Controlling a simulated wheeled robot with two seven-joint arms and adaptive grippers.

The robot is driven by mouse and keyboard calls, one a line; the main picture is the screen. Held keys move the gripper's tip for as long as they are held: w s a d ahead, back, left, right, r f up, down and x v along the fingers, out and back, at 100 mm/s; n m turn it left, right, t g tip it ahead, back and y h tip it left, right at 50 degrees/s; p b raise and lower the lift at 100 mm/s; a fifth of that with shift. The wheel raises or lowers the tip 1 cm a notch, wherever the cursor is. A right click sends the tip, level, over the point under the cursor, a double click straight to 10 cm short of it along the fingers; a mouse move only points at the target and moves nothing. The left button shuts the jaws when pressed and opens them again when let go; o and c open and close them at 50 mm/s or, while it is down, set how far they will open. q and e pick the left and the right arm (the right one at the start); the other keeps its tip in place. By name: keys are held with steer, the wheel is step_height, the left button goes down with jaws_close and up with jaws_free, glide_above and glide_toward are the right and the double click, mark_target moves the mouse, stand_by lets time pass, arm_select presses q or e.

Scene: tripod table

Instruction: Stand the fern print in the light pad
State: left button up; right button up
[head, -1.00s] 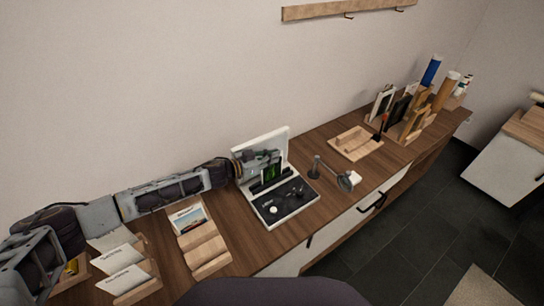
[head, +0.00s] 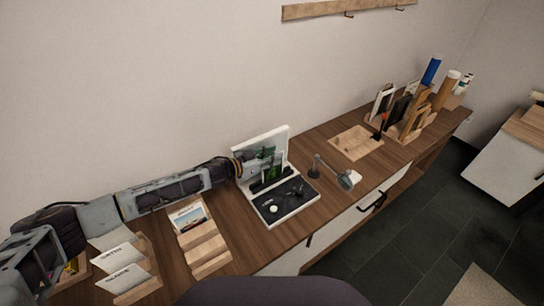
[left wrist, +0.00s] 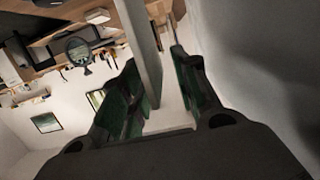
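The light pad (head: 302,205) is a white L-shaped stand with a black base and an upright white back panel. The fern print (head: 272,172), dark with green, stands upright in front of that panel at the dark slot. Its lower edge is too small to see clearly. My left gripper (head: 266,156) reaches in from the left, in front of the panel and beside the upper part of the print. In the left wrist view its fingers (left wrist: 160,100) are spread with a clear gap, a pale slab showing between them. My right gripper is out of view.
A magnifier lamp (head: 344,182) stands right of the pad. Wooden card racks (head: 206,250) stand to the left, one holding a picture. An empty wooden tray (head: 355,143) and a crowded group of frames and tubes are farther right. The wall is close behind.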

arm_select(q)
steer(key=v, duration=1.2)
stand_by(0.6)
steer(key=shift+r, duration=0.1)
stand_by(1.0)
step_height(320, 180, up, 9)
steer(key=p, duration=0.8)
stand_by(1.0)
stand_by(2.1)
